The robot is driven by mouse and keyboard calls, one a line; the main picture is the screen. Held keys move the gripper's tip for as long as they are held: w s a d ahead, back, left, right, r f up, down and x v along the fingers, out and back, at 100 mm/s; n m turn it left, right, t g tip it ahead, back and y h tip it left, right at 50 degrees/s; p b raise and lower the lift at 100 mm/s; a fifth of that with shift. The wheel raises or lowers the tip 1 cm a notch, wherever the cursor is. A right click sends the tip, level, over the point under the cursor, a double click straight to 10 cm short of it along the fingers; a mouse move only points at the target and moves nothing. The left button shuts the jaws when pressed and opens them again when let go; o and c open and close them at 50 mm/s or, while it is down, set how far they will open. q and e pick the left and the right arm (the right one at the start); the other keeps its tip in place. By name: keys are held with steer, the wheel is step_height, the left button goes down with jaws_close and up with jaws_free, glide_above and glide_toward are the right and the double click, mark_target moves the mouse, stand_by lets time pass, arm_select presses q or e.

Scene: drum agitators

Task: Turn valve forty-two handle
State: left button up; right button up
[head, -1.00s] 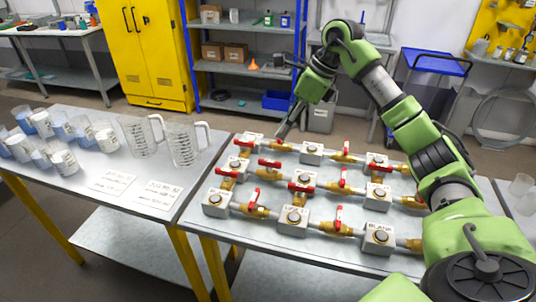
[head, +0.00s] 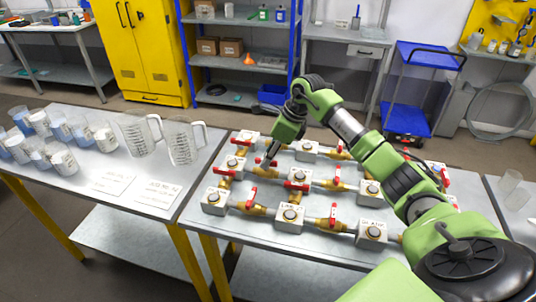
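Several brass valves with red handles sit in a grid of white labelled blocks on the table (head: 225,262). Most labels are too small to read, so I cannot tell which valve is forty-two. My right gripper (head: 268,160) points down at the upper-left part of the grid. Its tip is at or just above a red valve handle (head: 266,173) in the middle row. I cannot tell whether it touches the handle or whether its fingers are apart. My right arm covers part of the grid's right side. My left gripper is not in view.
A left table (head: 90,195) holds several plastic beakers and two clear jugs (head: 182,142). A yellow cabinet (head: 135,50), a shelf rack (head: 240,70) and a blue cart (head: 408,118) stand behind. The near edge of the valve table is clear.

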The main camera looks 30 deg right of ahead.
steer(key=shift+f, duration=0.15)
jaws_close()
